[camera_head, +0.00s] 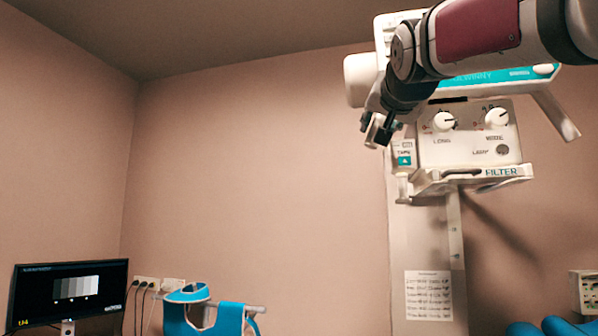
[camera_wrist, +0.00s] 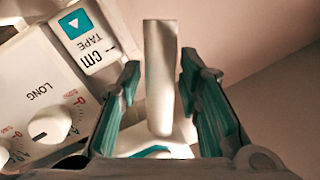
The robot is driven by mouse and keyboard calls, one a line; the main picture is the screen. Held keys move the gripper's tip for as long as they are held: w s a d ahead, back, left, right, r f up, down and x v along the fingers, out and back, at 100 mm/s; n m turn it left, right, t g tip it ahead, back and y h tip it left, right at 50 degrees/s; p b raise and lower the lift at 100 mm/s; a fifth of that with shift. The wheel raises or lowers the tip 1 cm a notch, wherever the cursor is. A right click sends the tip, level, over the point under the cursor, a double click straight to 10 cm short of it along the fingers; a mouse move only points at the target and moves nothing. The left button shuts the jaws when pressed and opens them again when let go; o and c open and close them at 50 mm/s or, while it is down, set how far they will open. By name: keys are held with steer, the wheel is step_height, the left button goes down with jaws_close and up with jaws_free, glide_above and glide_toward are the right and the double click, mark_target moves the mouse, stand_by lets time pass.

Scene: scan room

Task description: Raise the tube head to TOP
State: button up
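The tube head (camera_head: 467,150) is the white unit at the upper right in the head view. Its front panel carries dials marked LONG and WIDE, a LAMP knob, and a FILTER ledge (camera_head: 475,178) below. My gripper (camera_head: 378,130) is just left of this panel, above the TAPE label (camera_head: 404,158). In the wrist view my gripper (camera_wrist: 160,95) is open, its teal-lined fingers either side of a white upright bar (camera_wrist: 160,70), with gaps visible on both sides. The LONG dial (camera_wrist: 48,125) and the TAPE label (camera_wrist: 82,35) show left of the fingers. My arm hides part of the tube head.
A pale column (camera_head: 435,245) with a printed notice (camera_head: 428,295) stands below the tube head. A monitor (camera_head: 68,290) is at lower left, and blue garments (camera_head: 205,315) hang on a rail. Blue padding (camera_head: 555,327) shows at lower right. The wall left of the column is bare.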

steer(key=s, duration=1)
steer(key=shift+a, duration=0.45)
steer(key=s+d+f+n+g, duration=0.1)
steer(key=s+f+g, duration=0.25)
steer(key=f, duration=1.15)
steer(key=s+f+n+g, duration=0.2)
steer(key=s+f+g, duration=0.15)
steer(key=f, duration=1.05)
steer(key=s+f+n+g, duration=0.1)
steer(key=s+f+g, duration=0.1)
steer(key=s+f, duration=0.2)
steer(key=s+f+n+g+y, duration=0.1)
steer(key=s+f, duration=0.4)
steer(key=f, duration=0.6)
steer(key=s+f+g, duration=0.3)
steer(key=s+f, duration=0.1)
steer(key=f, duration=0.3)
steer(key=shift+s+d+f+n+y, duration=0.2)
steer(key=shift+s+d+n+y, duration=0.1)
steer(key=shift+n, duration=0.1)
